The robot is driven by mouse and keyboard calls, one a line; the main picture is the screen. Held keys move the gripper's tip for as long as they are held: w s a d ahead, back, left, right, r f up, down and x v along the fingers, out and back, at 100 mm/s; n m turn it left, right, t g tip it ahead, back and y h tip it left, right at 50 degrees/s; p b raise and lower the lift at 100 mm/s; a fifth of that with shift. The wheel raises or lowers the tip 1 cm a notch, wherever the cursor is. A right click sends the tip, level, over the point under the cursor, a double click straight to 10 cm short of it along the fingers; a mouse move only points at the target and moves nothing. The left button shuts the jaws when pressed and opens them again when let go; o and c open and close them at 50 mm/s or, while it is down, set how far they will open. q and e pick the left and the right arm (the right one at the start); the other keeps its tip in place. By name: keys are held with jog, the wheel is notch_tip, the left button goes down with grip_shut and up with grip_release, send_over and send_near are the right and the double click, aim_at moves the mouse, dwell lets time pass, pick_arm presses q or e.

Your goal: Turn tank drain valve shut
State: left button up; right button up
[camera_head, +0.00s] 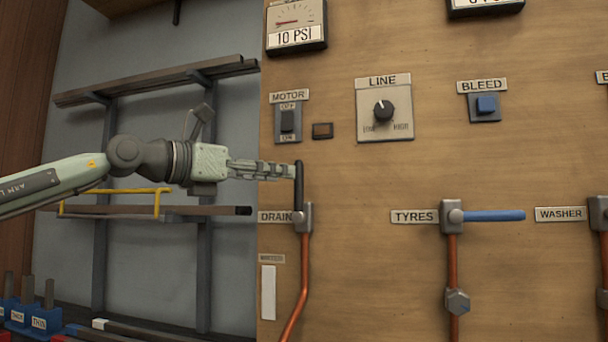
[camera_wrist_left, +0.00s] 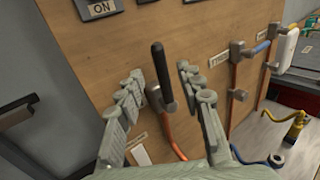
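The drain valve has a black lever handle (camera_head: 299,184) that stands upright above its grey valve body (camera_head: 304,218), beside the DRAIN label (camera_head: 275,217). A copper pipe runs down from the body. My left gripper (camera_head: 290,171) comes in from the left, with its fingertips at the handle's upper part. In the left wrist view the two fingers (camera_wrist_left: 160,78) are spread, and the black handle (camera_wrist_left: 160,66) shows between them with room on both sides. Whether a finger touches the handle I cannot tell. My right gripper is in neither view.
The wooden panel (camera_head: 350,260) carries the MOTOR switch (camera_head: 288,122) and LINE knob (camera_head: 384,111) above. The TYRES valve's blue handle (camera_head: 495,216) lies level to the right. A wall rack (camera_head: 150,85) stands left, behind my arm.

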aim_at(299, 210)
pick_arm(q)
jog(key=p+x, duration=0.1)
jog(key=x, duration=0.5)
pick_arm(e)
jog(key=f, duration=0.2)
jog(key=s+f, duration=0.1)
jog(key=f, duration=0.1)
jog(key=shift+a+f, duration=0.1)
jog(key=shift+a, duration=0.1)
pick_arm(q)
jog(key=shift+c, duration=0.5)
grip_shut()
